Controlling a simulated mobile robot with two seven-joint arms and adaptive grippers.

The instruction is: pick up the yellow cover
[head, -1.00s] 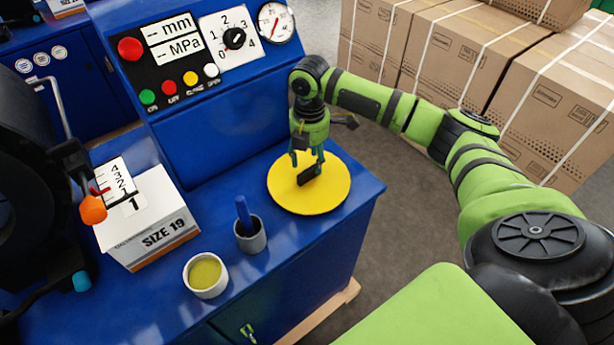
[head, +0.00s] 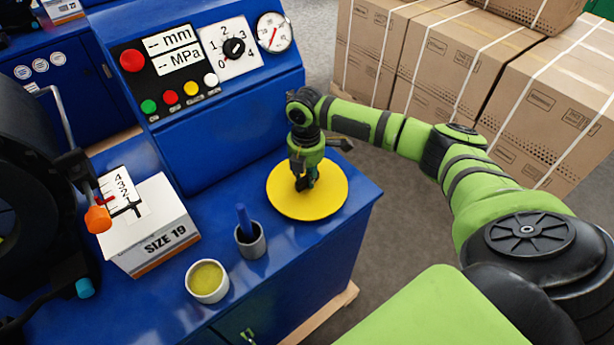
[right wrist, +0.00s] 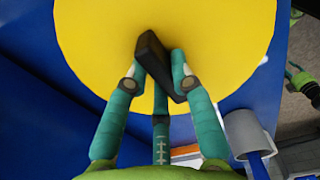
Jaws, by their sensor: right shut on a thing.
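The yellow cover (head: 325,201) is a round flat disc with a black handle in its middle. It lies on the blue machine's top near the right edge. It fills most of the right wrist view (right wrist: 225,50), where the black handle (right wrist: 150,52) shows. My right gripper (head: 305,184) is above the middle of the cover, its fingers pointing down. In the right wrist view its teal fingers (right wrist: 158,82) are closed on the handle from both sides. The cover appears to rest flat on the surface. My left gripper is not in view.
A grey cup with a blue stick (head: 251,242) and a white cup of yellow stuff (head: 207,280) stand left of the cover. A white SIZE 19 box (head: 150,228) is farther left. The control panel (head: 215,65) rises behind. Cardboard boxes (head: 440,60) stand at the back right.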

